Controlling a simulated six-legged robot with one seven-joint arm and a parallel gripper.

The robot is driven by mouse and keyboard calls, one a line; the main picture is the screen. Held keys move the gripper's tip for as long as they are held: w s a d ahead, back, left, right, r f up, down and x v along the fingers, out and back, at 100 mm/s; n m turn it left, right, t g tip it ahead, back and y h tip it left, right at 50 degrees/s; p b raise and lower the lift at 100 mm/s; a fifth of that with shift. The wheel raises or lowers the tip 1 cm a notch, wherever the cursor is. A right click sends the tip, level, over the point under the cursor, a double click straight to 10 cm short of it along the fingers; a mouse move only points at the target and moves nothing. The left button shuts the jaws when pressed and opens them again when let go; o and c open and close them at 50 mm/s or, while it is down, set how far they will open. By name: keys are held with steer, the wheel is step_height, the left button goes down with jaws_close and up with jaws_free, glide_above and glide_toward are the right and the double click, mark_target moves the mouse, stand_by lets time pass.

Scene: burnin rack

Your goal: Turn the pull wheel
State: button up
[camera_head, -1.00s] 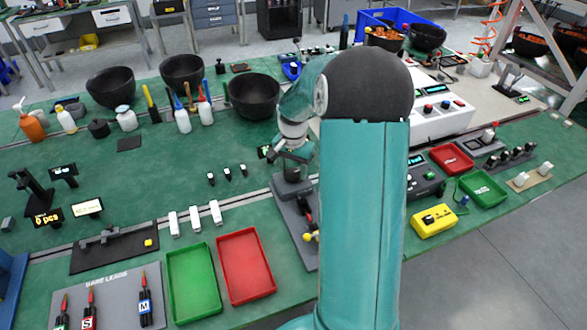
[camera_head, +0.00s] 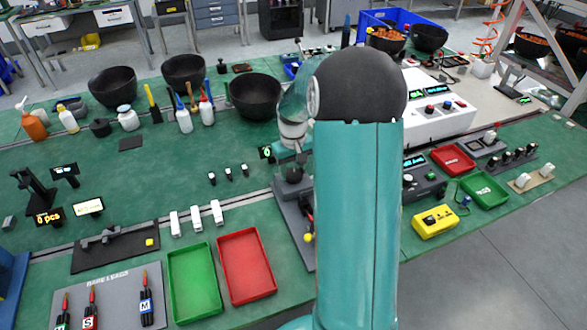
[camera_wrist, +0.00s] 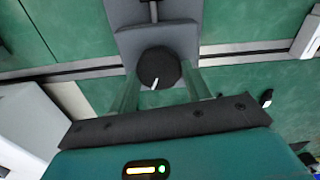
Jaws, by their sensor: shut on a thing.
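The pull wheel (camera_wrist: 158,66) is a round black knob with a white mark, at the end of a grey fixture (camera_wrist: 128,40) in the wrist view. My gripper (camera_wrist: 158,82) has its two pale green, see-through fingers on either side of the wheel and is shut on it. The white mark points down and slightly left in that view. In the head view the grey fixture (camera_head: 290,216) lies on the green bench, partly behind my arm. The wheel shows there only as a small dark shape (camera_head: 293,173) below my wrist.
A red tray (camera_head: 247,265) and a green tray (camera_head: 194,284) lie left of the fixture. Several white blocks (camera_head: 195,219) and small black switches (camera_head: 229,173) stand nearby. A black bowl (camera_head: 255,95) is behind. A white console (camera_head: 437,106) stands right of my arm.

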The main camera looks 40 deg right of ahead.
mark_target(292, 173)
steer(key=n, duration=0.5)
stand_by(0.5)
steer(key=o, duration=1)
steer(key=shift+a, duration=0.1)
steer(key=shift+r, duration=0.15)
step_height(292, 173, up, 14)
steer(key=shift+f, duration=0.2)
